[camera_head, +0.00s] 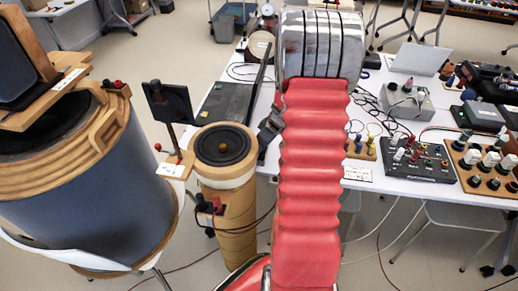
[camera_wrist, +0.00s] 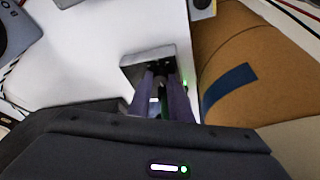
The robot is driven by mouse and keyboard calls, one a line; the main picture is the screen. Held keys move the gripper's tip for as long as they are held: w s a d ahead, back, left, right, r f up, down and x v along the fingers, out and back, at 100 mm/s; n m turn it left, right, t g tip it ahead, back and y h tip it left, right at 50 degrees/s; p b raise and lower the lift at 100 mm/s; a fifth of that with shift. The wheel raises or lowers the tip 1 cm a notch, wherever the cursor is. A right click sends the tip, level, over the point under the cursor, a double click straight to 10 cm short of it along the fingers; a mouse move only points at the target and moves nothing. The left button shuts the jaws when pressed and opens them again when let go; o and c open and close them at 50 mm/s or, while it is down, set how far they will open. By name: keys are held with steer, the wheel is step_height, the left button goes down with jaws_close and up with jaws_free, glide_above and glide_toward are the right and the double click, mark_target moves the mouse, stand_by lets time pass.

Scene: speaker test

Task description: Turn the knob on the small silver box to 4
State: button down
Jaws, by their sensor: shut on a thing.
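The small silver box (camera_wrist: 133,67) stands on the white table in the wrist view, beside a large cardboard tube. My gripper (camera_wrist: 160,77) reaches over the box, with its two long fingers closed at the box's near face. The fingers are shut on the knob, which they mostly hide. I cannot read the knob's setting or any scale. In the head view my red arm covers the middle of the picture, and the small silver box cannot be made out there.
The cardboard tube (camera_wrist: 236,60) with a blue stripe stands close on the right in the wrist view. In the head view, a tube speaker (camera_head: 230,195) stands left of my arm. A grey box (camera_head: 407,103) and a black mixer (camera_head: 418,160) are on the table to the right.

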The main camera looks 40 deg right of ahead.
steer(key=c, duration=1.6)
jaws_free()
steer(key=shift+s, duration=0.1)
steer(key=v, duration=1.3)
steer(key=shift+s+r, duration=0.2)
steer(key=shift+r, duration=0.05)
steer(key=shift+d, duration=0.1)
